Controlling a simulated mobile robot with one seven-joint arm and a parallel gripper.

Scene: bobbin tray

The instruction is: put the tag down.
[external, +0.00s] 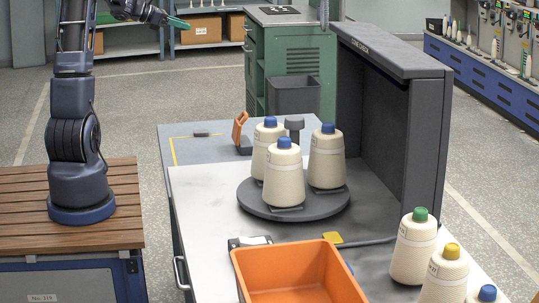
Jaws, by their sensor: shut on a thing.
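My gripper (164,18) is at the upper left, raised high above the floor and well away from the tables. It is shut on a thin, flat green piece (179,24), which appears to be the tag. The piece sticks out to the right of the fingers and tilts slightly downward. The fingertips are small and dark here, so the exact grip is hard to see.
A dark round tray (252,206) carries several cream cones with blue tops on the grey table (205,215). An orange bin (300,260), a yellow piece (333,238) and more cones (413,250) stand nearer. A tall dark panel (438,130) bounds the right.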

